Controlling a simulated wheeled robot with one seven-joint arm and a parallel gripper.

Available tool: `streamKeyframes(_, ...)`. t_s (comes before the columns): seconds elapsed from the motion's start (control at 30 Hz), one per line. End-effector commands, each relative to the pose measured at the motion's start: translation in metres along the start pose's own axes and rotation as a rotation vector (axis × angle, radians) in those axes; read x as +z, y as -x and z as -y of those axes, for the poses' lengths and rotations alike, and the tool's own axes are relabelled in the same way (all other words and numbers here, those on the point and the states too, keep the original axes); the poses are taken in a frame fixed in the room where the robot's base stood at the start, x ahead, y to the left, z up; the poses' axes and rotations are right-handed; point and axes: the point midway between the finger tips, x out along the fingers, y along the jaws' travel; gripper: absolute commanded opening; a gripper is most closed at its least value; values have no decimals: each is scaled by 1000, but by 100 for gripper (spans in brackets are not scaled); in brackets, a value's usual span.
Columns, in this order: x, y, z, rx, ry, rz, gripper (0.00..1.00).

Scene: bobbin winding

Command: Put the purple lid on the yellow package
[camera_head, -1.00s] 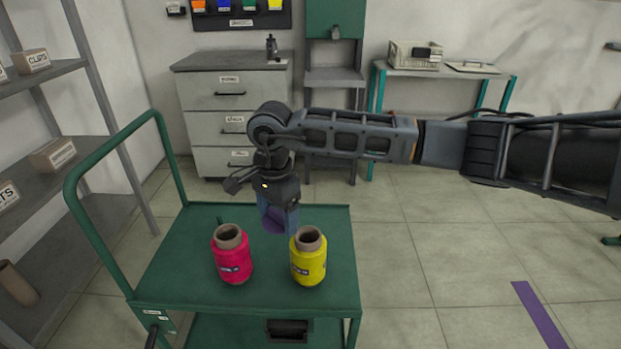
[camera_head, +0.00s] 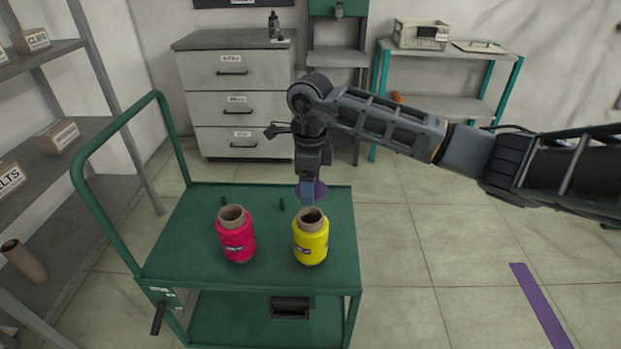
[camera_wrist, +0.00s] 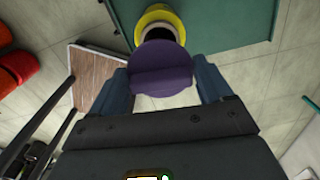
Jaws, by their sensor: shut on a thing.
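The yellow package (camera_head: 311,240) is an upright yellow bobbin with a brown open core, standing on the green cart at its right side. My gripper (camera_head: 311,191) is just above and behind it in the head view, shut on the purple lid (camera_head: 320,188). In the wrist view the purple lid (camera_wrist: 162,68) is a round disc between the two blue fingers (camera_wrist: 162,92). The yellow package (camera_wrist: 158,16) shows beyond it, with the lid overlapping part of its core opening. The lid and the package appear apart.
A pink bobbin (camera_head: 236,236) stands upright left of the yellow one. Two short green pegs rise from the cart (camera_head: 190,265) behind the bobbins. The cart has a tall green handle (camera_head: 117,122) on the left. Drawers (camera_head: 236,105) and a shelf (camera_head: 75,140) stand farther off.

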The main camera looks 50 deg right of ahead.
Motion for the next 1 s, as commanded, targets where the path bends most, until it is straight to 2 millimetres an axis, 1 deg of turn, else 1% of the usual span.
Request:
streamKeyframes(0.03,0,-12,0,1,0,0,51)
streamKeyframes(0.3,0,-46,0,1,0,0,51)
streamKeyframes(0.33,0,-39,0,-1,0,1,51)
streamKeyframes(0.37,0,-38,0,-1,0,0,51)
streamKeyframes(1.0,2,-39,0,0,1,0,51)
